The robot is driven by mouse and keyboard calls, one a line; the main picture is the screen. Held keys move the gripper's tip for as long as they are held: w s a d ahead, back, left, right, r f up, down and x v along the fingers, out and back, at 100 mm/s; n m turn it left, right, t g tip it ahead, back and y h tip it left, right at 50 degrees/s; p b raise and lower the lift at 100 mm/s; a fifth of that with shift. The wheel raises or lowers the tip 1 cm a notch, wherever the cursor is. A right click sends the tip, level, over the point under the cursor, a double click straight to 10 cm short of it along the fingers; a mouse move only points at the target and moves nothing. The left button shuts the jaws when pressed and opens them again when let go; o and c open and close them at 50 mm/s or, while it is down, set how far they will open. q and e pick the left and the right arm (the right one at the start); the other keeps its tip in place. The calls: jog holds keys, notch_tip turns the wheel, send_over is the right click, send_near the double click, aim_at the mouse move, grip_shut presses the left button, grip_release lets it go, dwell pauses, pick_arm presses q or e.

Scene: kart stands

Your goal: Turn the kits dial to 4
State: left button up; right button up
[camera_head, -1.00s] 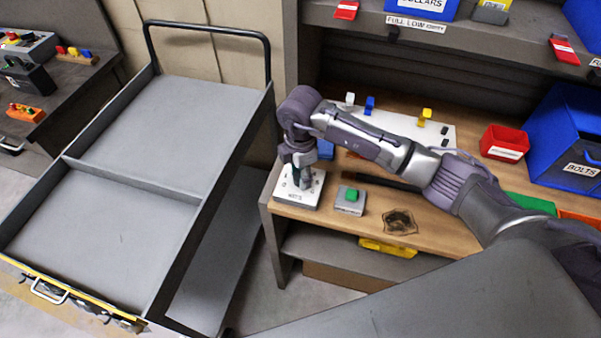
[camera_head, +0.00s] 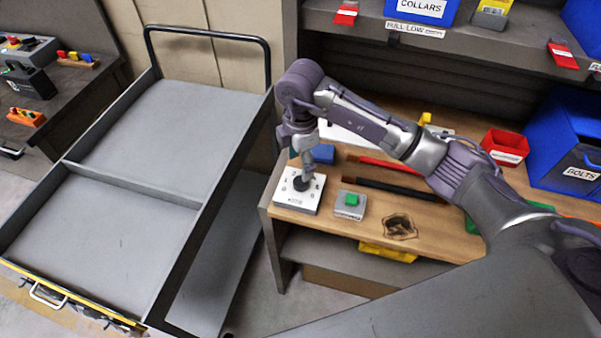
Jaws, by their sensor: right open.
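The kits dial is a white box (camera_head: 299,202) with a dark round knob (camera_head: 303,183) on top and small marks around it. It sits at the left front corner of the wooden bench. My right gripper (camera_head: 304,160) points down just above and behind the knob. It is open, and the knob is clear of it or nearly so; contact is hard to tell. Which mark the knob points to is too small to read. My left gripper is not in view.
A grey box with a green button (camera_head: 350,204) stands right of the dial. A blue block (camera_head: 323,153) and red and black bars (camera_head: 390,189) lie behind. A grey cart (camera_head: 130,235) stands left. Blue bins (camera_head: 570,140) and a red bin (camera_head: 505,146) are at right.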

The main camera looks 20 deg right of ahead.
aim_at(300, 180)
notch_tip(300, 180, up, 6)
jog(key=shift+f, duration=0.25)
dwell(0.4)
